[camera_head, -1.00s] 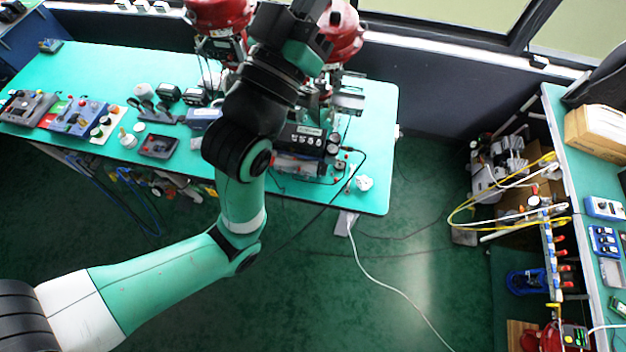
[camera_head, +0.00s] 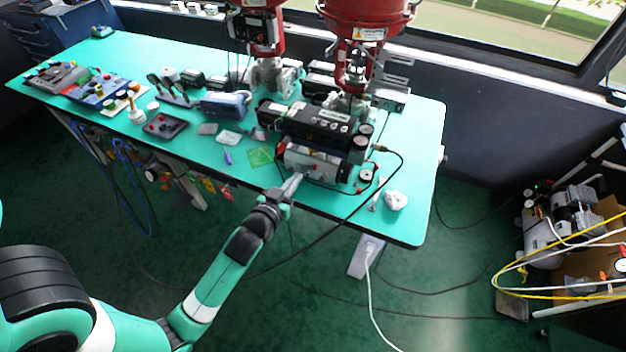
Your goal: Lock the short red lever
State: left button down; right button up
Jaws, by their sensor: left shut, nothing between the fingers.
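The valve positioner assembly (camera_head: 318,128) stands on the green table, a black block with round gauges and a silver cylinder (camera_head: 315,163) on its front side. Small red spots show around the cylinder, but I cannot tell which one is the short red lever or how it is set. My left gripper (camera_head: 297,180) is shut and empty. It is at the table's front edge, just in front of the cylinder's left part; I cannot tell whether it touches. My right gripper is not in view.
Two red actuators (camera_head: 366,12) rise behind the assembly. A black cable (camera_head: 402,165) loops off its right side, near a white object (camera_head: 396,200). A dark tray (camera_head: 166,126) and control boxes (camera_head: 100,92) lie to the left. The floor in front is open.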

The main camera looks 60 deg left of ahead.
pick_arm(q)
jog(key=shift+w, duration=0.1)
jog(key=w+a+f+b, duration=0.1)
jog(key=w+a+f, duration=0.1)
jog(key=w+a+f+b, duration=0.2)
jog(key=w, duration=0.1)
jog(key=w+a+f+b, duration=0.1)
jog(key=w+a+f, duration=0.1)
jog(key=shift+w+f, duration=0.1)
jog(key=shift+w, duration=0.25)
dwell(0.6)
